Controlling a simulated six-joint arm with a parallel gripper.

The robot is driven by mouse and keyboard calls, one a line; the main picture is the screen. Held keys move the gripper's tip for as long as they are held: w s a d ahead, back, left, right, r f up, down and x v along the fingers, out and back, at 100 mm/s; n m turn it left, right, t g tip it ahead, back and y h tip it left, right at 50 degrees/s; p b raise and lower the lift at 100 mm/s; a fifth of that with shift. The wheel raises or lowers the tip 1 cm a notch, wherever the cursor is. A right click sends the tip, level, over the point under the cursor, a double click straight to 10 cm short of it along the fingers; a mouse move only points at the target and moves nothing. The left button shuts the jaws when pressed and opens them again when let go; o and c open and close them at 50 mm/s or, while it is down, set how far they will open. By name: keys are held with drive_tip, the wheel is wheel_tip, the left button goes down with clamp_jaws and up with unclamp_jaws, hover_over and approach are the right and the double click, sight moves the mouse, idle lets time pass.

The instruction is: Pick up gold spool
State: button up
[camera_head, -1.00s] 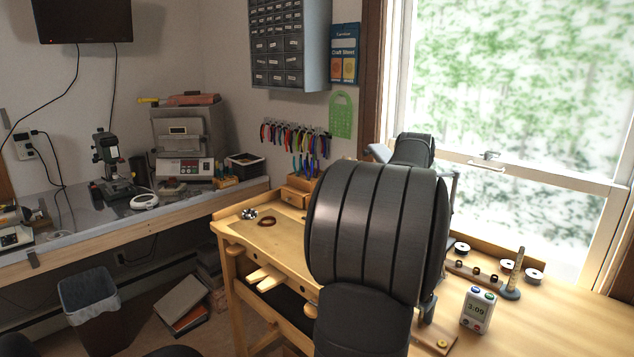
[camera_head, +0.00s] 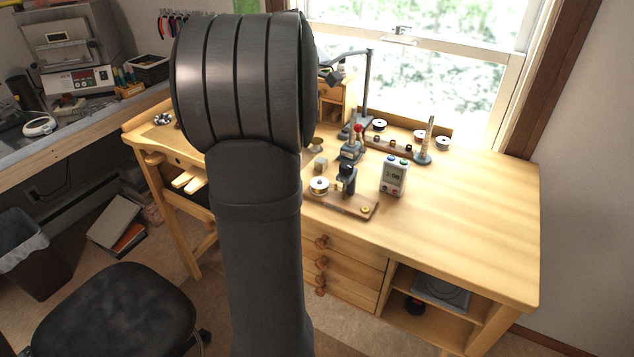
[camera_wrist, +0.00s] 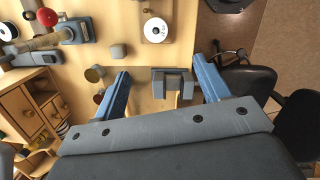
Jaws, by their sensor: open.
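A spool with a pale round top and a gold-toned side (camera_head: 318,186) stands on the bench at the left end of a small wooden board, just right of my arm. In the wrist view a spool with a white top and dark centre hole (camera_wrist: 156,30) lies beyond my gripper, apart from it; it appears to be the same one. In the head view my arm hides the gripper.
A grey block (camera_wrist: 173,82) shows between the fingers. The right bench top is clear.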

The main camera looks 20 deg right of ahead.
drive_tip(key=w+a+n+h, duration=0.1)
drive_tip(key=a+n+h, duration=0.2)
drive_tip(key=a+n, duration=0.15)
approach(318, 181)
drive_tip(key=x, duration=0.4)
drive_tip(key=shift+w+a+f, duration=0.3)
drive_tip(key=shift+f, duration=0.05)
drive_tip(key=shift+d+x, duration=0.15)
drive_tip(key=shift+x, duration=1.15)
drive_tip(key=shift+d+x, duration=0.15)
drive_tip(key=shift+x, duration=1.15)
drive_tip(key=shift+s+r, duration=0.15)
drive_tip(key=shift+r, duration=0.05)
drive_tip(key=c, duration=1.1)
